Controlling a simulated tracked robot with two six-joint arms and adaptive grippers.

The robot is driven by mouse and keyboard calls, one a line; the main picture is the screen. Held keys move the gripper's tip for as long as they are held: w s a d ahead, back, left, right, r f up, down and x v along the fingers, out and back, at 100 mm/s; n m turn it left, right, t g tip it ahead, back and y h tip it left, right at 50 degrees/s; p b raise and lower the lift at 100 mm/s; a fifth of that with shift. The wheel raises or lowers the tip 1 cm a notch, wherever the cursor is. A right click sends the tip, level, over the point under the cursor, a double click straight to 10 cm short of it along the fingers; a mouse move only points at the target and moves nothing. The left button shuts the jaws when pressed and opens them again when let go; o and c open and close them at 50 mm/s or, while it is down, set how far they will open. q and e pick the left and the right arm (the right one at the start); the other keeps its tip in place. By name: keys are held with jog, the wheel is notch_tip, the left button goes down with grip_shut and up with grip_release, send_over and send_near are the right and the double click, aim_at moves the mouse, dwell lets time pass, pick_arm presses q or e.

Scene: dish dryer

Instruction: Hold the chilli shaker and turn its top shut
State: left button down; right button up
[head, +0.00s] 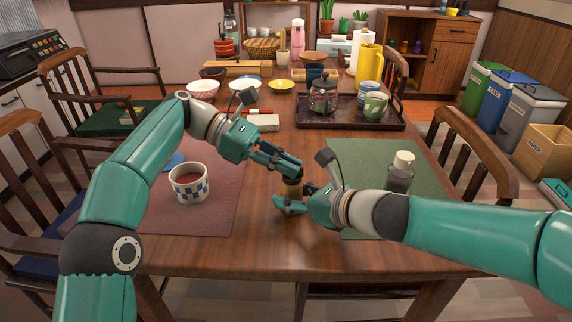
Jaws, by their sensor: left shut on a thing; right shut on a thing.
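The chilli shaker (292,189) is small and brownish, with a dark top. It is upright near the middle of the table's front half, between the two place mats, and largely hidden by my grippers. My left gripper (294,171) comes from above left and is shut on the shaker's top. My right gripper (291,199) comes from the right, lower down, and is shut on the shaker's body. I cannot tell whether the shaker's base touches the table, or how far the top is turned.
A checked cup (188,185) stands on the reddish mat (220,215) at left. A bottle with a cream cap (403,162) stands on the green mat (350,155) at right. Behind, a dark tray (320,118) holds a teapot (323,96) and cups. Bowls fill the back left.

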pick_arm(q)
jog(key=shift+m+g, duration=0.3)
jog(key=shift+m, duration=0.2)
jog(key=c, duration=1.3)
grip_release()
jog(key=shift+o, duration=0.2)
jog(key=shift+r+n, duration=0.1)
jog(key=shift+n, duration=0.3)
jog(key=shift+n+t, duration=0.3)
jog(key=shift+t, duration=0.4)
jog(key=shift+s+a+n+t, duration=0.1)
jog(key=shift+s+n+t, duration=0.1)
jog(key=shift+n+t, duration=0.7)
jog(key=shift+s+n+t, duration=0.15)
jog(key=shift+n+t, duration=0.55)
jog(key=shift+t, duration=0.3)
jog(key=w+f+v, duration=0.1)
jog(key=v, duration=1.1)
jog(key=a+f+n+t+y, duration=0.2)
jog(key=a+n+t, duration=0.2)
jog(key=a, duration=0.6)
jog(key=a+f+n+t+y, duration=0.2)
jog(key=a+n+t, duration=0.3)
jog(key=a, duration=0.6)
jog(key=shift+w+f+n+y, duration=0.15)
jog(key=shift+w+n+y, duration=0.25)
jog(key=shift+n, duration=0.5)
